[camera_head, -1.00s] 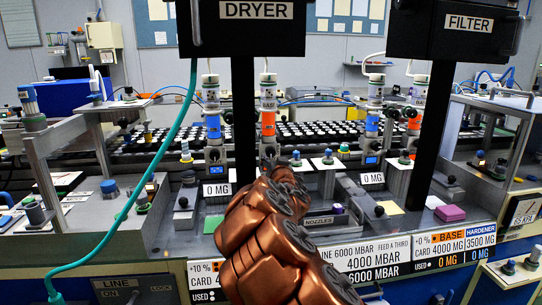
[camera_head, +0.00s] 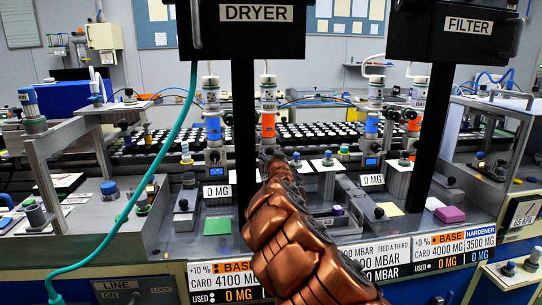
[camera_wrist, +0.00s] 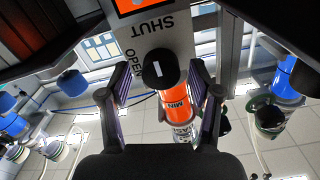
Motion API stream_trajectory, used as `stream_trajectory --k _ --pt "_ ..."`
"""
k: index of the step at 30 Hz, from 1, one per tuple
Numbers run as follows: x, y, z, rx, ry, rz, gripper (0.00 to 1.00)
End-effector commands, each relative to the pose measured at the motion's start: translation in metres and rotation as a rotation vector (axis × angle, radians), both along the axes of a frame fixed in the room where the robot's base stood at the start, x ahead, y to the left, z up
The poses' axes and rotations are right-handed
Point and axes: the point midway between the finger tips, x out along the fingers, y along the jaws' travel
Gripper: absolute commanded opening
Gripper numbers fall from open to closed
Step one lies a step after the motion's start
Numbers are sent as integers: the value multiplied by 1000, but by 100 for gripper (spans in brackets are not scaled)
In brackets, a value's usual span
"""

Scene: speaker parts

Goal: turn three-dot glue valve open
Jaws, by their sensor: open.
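In the wrist view a black round knob (camera_wrist: 158,70) with a white mark sits on a grey plate (camera_wrist: 165,35) lettered SHUT and OPEN, upside down. The white mark lies roughly along the picture's vertical. My gripper (camera_wrist: 162,85) is open, with one finger on each side of the knob; I cannot tell whether either touches it. An orange cartridge (camera_wrist: 178,105) shows behind the knob. It also shows in the head view (camera_head: 268,125), above my arm's end, where my own arm hides the gripper and knob.
Blue cartridges stand left (camera_head: 213,128) and right (camera_head: 372,122) of the orange one. The DRYER box (camera_head: 255,35) and its dark post are close by my arm. A teal hose (camera_head: 165,150) hangs at left. A purple block (camera_head: 450,213) lies at right.

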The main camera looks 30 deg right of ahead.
Motion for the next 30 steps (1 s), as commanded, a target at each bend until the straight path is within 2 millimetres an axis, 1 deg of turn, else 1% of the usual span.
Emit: stream_trajectory --k 4,13,14,30 --pt "4 0 0 0 -2 4 64" --pt "4 0 0 1 -1 3 64" --pt "4 0 0 1 -1 2 61" --pt "4 0 0 1 -1 2 5"
